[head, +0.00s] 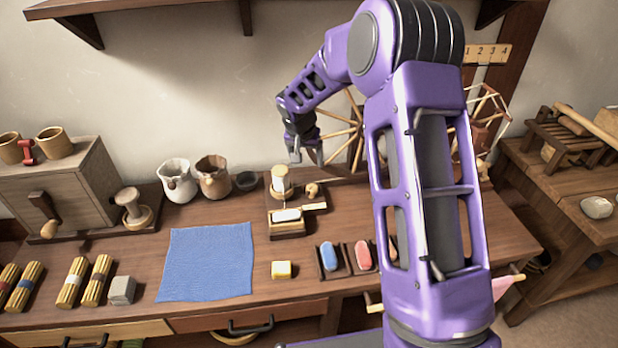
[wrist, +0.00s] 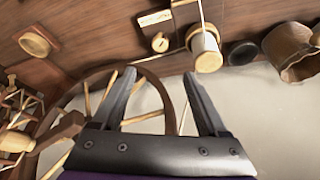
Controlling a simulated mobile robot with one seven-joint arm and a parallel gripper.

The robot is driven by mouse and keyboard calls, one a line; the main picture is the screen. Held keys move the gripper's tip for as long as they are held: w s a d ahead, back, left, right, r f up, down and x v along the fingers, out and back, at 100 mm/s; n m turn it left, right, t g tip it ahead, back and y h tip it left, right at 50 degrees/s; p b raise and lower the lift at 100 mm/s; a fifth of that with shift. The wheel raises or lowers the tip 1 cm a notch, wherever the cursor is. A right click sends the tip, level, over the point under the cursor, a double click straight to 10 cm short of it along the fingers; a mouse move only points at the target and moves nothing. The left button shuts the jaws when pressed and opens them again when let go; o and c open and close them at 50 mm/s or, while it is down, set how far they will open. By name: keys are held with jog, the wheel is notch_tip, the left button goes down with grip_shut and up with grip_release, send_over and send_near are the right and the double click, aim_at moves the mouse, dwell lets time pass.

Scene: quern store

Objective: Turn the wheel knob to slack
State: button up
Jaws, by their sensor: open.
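A small pale wooden knob (head: 312,190) with a pointed side sits on a dark square plate, just right of an upright spool (head: 281,180). In the wrist view the knob (wrist: 160,43) lies beyond and between my fingertips, clear of them. I cannot read any marks around it. The large spoked wheel (head: 343,133) stands behind the bench, partly hidden by my arm; its rim (wrist: 92,78) passes behind my fingers in the wrist view. My gripper (head: 307,157) is open and empty, above the back of the bench; its two fingers are apart in the wrist view (wrist: 159,76).
Another round wooden knob or cap (wrist: 35,43) on a square base shows at upper left in the wrist view. Two jugs (head: 177,180) and a dark bowl (head: 246,181) stand left of the spool. A blue cloth (head: 208,262) lies in front. A yarn winder (head: 487,118) stands right.

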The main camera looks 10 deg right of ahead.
aim_at(312, 187)
jog(key=b+x, duration=0.1)
jog(key=x, duration=1.6)
grip_shut()
